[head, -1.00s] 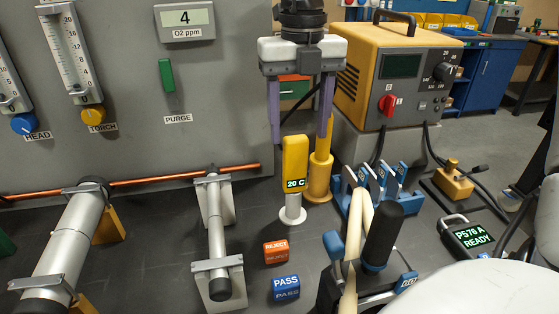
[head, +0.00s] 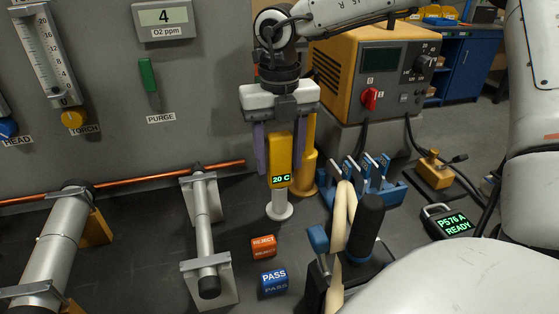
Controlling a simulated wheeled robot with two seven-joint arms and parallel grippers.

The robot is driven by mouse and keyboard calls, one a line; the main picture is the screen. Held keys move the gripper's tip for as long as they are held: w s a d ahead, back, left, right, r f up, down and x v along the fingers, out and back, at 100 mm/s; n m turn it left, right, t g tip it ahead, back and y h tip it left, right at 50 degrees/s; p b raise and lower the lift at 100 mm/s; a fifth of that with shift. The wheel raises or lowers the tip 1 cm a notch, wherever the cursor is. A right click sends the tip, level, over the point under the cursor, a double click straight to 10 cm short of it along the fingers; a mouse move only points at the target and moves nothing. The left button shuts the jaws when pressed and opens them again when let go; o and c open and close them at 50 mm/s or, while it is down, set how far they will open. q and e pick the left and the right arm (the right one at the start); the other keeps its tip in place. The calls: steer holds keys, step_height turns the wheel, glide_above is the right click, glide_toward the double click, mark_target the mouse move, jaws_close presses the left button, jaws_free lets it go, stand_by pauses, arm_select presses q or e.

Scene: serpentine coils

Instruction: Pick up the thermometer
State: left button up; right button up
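The thermometer (head: 280,155) is a yellow upright body with a lit "20 C" display, on a round pale stand (head: 279,206). It stands on the dark bench near the middle of the head view. My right gripper (head: 279,150) points down from above, with its purple fingers apart. The fingers reach down to the level of the yellow body's upper part, one at its left and the other near its right. I see no clear contact. My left gripper is not in view.
A yellow post (head: 305,168) stands close behind the thermometer's right side. The REJECT block (head: 264,247) and PASS block (head: 274,283) lie in front. A clamped tube (head: 204,225) is at left, a blue rack (head: 370,180) at right, and a copper pipe (head: 130,182) behind.

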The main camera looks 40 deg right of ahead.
steer(key=c, duration=0.8)
steer(key=shift+c, duration=0.2)
steer(key=shift+r, duration=0.15)
